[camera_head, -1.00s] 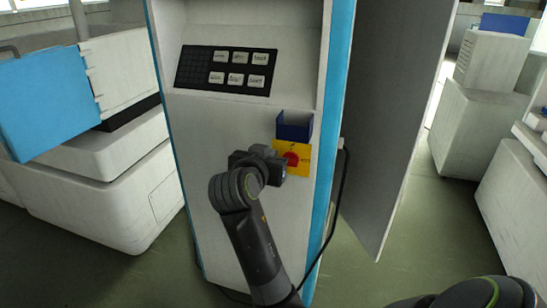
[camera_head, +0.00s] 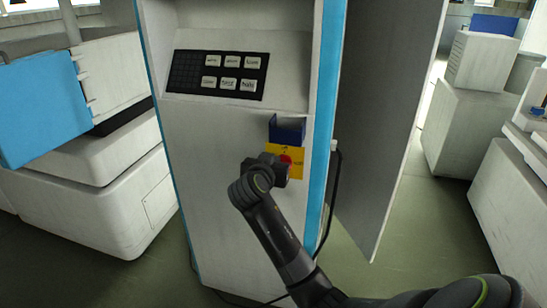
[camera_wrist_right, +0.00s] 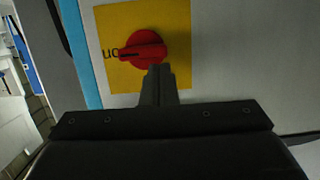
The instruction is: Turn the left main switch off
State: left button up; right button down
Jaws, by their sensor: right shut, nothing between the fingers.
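The main switch is a red rotary knob (camera_head: 285,160) on a yellow plate (camera_head: 298,172), on the right side of the cabinet front. In the right wrist view the knob (camera_wrist_right: 138,48) lies roughly level across the yellow plate (camera_wrist_right: 122,82), with upside-down lettering at its left end. My right gripper (camera_wrist_right: 158,70) is shut and empty, its tips at the knob's lower edge in that view. I cannot tell whether they touch it. In the head view the right gripper (camera_head: 281,172) covers the plate's lower left. My left gripper is not in view.
A dark blue box (camera_head: 287,130) sits just above the yellow plate. A black panel with white labelled buttons (camera_head: 228,61) is higher on the cabinet (camera_head: 205,235). An open grey door (camera_head: 385,120) and a black cable (camera_head: 333,195) are at its right.

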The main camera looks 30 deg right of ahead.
pick_arm(q)
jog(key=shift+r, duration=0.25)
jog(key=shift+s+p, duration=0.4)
jog(key=shift+p, duration=0.05)
pick_arm(e)
jog(key=shift+w+a+n, duration=0.1)
jog(key=shift+n, duration=0.3)
pick_arm(q)
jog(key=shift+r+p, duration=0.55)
jog(key=shift+p, duration=0.25)
pick_arm(e)
jog(key=shift+w+a+f+n+g+h, duration=0.15)
jog(key=shift+n+g+h, duration=0.1)
jog(key=shift+n, duration=0.2)
jog(key=shift+w+f+n+g+h, duration=0.15)
jog(key=shift+n+g, duration=0.1)
jog(key=shift+n, duration=0.2)
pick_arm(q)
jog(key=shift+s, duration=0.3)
pick_arm(e)
jog(key=shift+s+f, duration=0.1)
jog(key=shift+f, duration=0.05)
